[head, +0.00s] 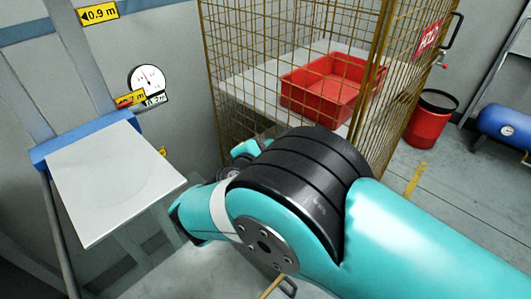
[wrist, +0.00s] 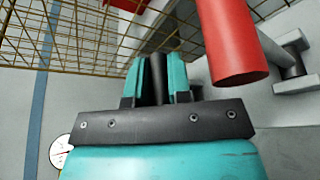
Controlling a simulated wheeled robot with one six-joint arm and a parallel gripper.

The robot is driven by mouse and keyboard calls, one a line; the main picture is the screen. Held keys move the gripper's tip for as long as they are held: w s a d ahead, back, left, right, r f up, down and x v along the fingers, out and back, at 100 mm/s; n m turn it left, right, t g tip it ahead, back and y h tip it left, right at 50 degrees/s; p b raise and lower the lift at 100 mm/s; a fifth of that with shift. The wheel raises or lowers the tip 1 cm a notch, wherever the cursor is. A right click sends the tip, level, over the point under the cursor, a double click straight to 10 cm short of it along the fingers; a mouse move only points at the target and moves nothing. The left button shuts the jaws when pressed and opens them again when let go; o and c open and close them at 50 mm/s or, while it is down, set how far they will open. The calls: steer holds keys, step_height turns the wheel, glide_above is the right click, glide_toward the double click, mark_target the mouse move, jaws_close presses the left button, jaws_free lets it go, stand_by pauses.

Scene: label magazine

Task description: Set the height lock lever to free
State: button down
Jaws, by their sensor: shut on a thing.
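My gripper (wrist: 157,66) shows in the wrist view with its two teal fingers closed on a dark upright bar (wrist: 157,78). The bar fills the gap between the fingers. I cannot tell for sure whether this bar is the height lock lever, and no free or locked marking is readable. In the head view my arm covers the middle, and the fingers and what they hold are hidden. A white plate with a blue edge (head: 112,190) stands at the left, under a round dial (head: 148,82) and yellow height labels (head: 98,14).
A red cylinder (wrist: 235,50) hangs close to the right of my fingers. A grey bracket (wrist: 292,65) is beyond it. A wire cage (head: 232,60) encloses a red tray (head: 318,100). A red bin (head: 430,118) and a blue tank (head: 503,122) stand right, with open floor nearby.

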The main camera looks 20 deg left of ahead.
steer(key=c, duration=1.1)
jaws_free()
steer(key=shift+o, duration=0.2)
steer(key=b+v, duration=0.2)
steer(key=v, duration=1)
steer(key=shift+r, duration=0.1)
